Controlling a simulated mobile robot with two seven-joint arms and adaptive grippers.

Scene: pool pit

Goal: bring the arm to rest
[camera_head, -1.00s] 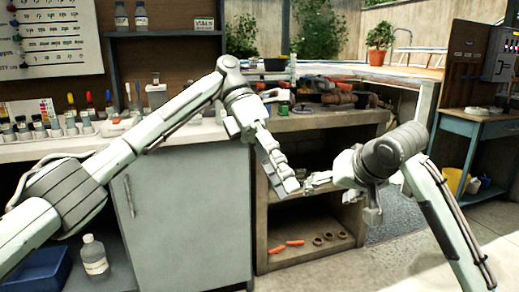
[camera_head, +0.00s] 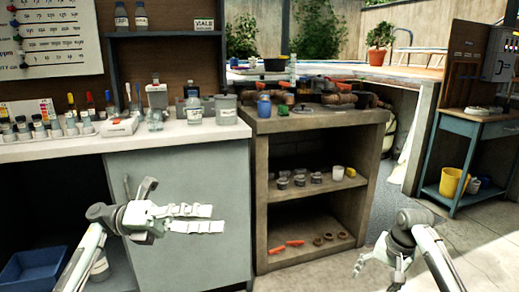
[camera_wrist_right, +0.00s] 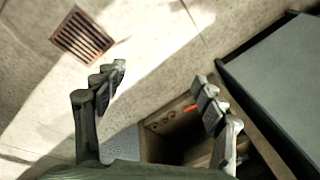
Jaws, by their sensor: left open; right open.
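My left gripper (camera_head: 205,219) is low at the left in the head view, in front of the grey-green cabinet door. Its two fingers point right, apart, with nothing between them. My right gripper (camera_head: 378,272) hangs low at the right in the head view, over the floor, with its fingers pointing down and spread. In the right wrist view its two fingers (camera_wrist_right: 165,88) are wide apart, with only floor and a shelf unit beyond them. Both grippers are empty.
The counter (camera_head: 60,150) holds bottles and a test-tube row. The shelf unit (camera_head: 262,200) holds small jars, orange tools and rings. A blue bin (camera_head: 35,268) is low at left. A drain grate (camera_wrist_right: 82,34) lies in the floor. The floor at right is open.

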